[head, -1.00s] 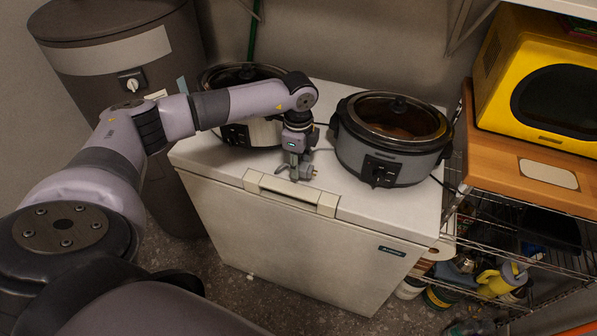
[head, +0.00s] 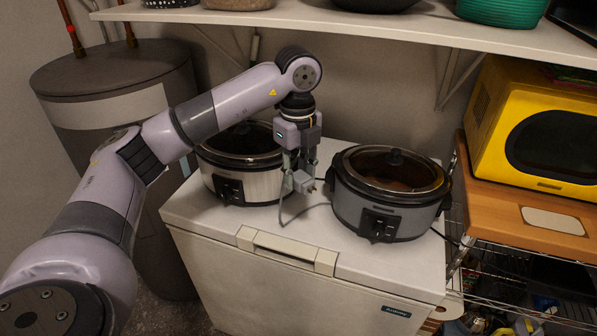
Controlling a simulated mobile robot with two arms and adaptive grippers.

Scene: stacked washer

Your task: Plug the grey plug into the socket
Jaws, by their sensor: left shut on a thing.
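My left gripper (head: 301,168) points down above the white chest lid, between the two slow cookers. It is shut on the grey plug (head: 304,183), which it holds raised above the lid. A grey cord (head: 312,209) loops down from the plug and runs right toward the grey slow cooker (head: 385,212). The gripper fingers partly hide the plug, so its prongs are hard to make out. I cannot make out a socket in the head view. My right gripper is not in view.
A silver slow cooker (head: 243,184) stands left on the white chest (head: 280,285). A shelf (head: 330,22) with bowls overhangs the back. A brown tank (head: 120,130) stands at left. A yellow microwave (head: 540,125) sits on a wooden board at right. The lid's front is mostly clear.

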